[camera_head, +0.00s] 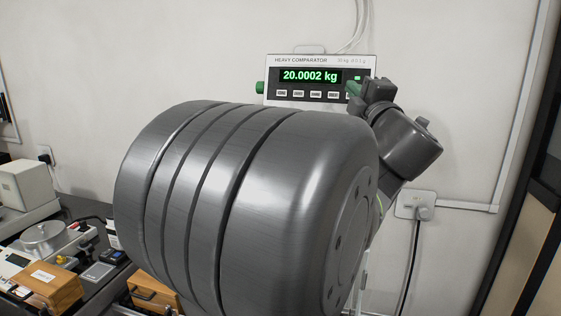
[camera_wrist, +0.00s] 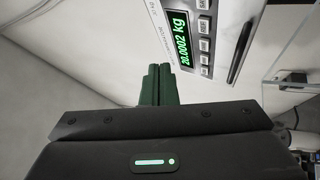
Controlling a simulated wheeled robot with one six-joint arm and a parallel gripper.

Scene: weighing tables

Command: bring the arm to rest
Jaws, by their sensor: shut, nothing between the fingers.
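My gripper (camera_head: 353,88) shows in the head view just in front of the right end of the heavy comparator display (camera_head: 320,66), small beyond my large grey arm links. In the wrist view its dark green fingers (camera_wrist: 158,72) are together with nothing between them. The display is on the wall side and reads 20.0002 kg in green; it also shows turned on its side in the wrist view (camera_wrist: 183,40). Whether the fingers touch the display cannot be told. My arm hides most of the middle of the head view.
At the left, a dark bench (camera_head: 75,208) carries a wooden box (camera_head: 50,287), a balance with a round metal pan (camera_head: 45,238) and small devices. A wall socket (camera_head: 416,204) with a cable is right of my arm. A dark-framed panel (camera_head: 535,225) stands at the far right.

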